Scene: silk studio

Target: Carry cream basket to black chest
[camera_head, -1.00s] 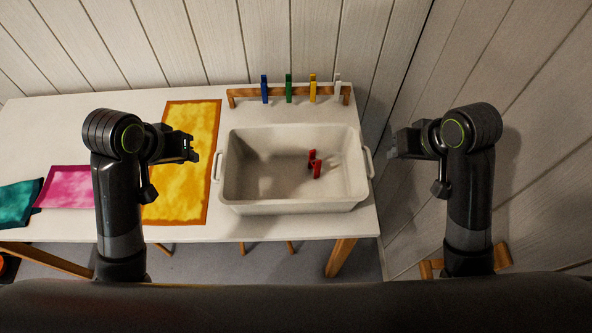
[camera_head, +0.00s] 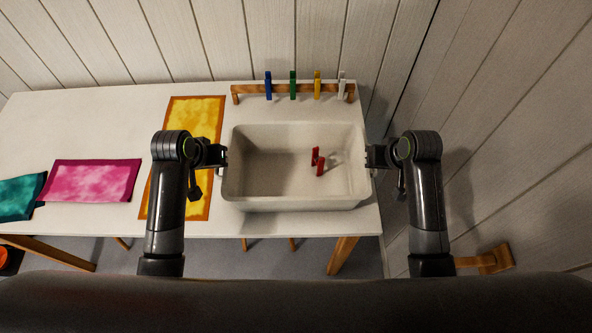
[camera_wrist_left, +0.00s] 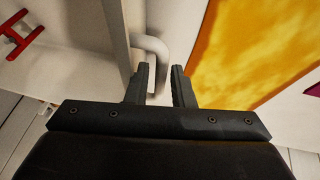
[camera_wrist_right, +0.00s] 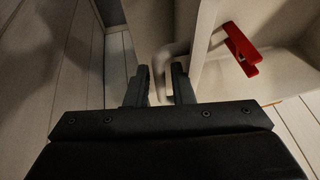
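The cream basket (camera_head: 290,204) stands upright on the white table with a red clothespin (camera_head: 318,162) inside. My left gripper (camera_head: 225,156) is at the basket's left handle. In the left wrist view the handle (camera_wrist_left: 157,48) passes between its parted fingers (camera_wrist_left: 161,85). My right gripper (camera_head: 370,156) is at the right handle. In the right wrist view that handle (camera_wrist_right: 163,60) sits between its parted fingers (camera_wrist_right: 161,85). Both grippers look open, with gaps beside the handles. The black chest is not in any view.
A wooden rack (camera_head: 235,94) with blue, green, yellow and white clothespins stands behind the basket. A yellow cloth (camera_head: 190,115) lies left of it, then pink (camera_head: 92,180) and teal (camera_head: 18,197) cloths. Plank walls stand close behind and right. A wooden piece (camera_head: 490,260) is low at the right.

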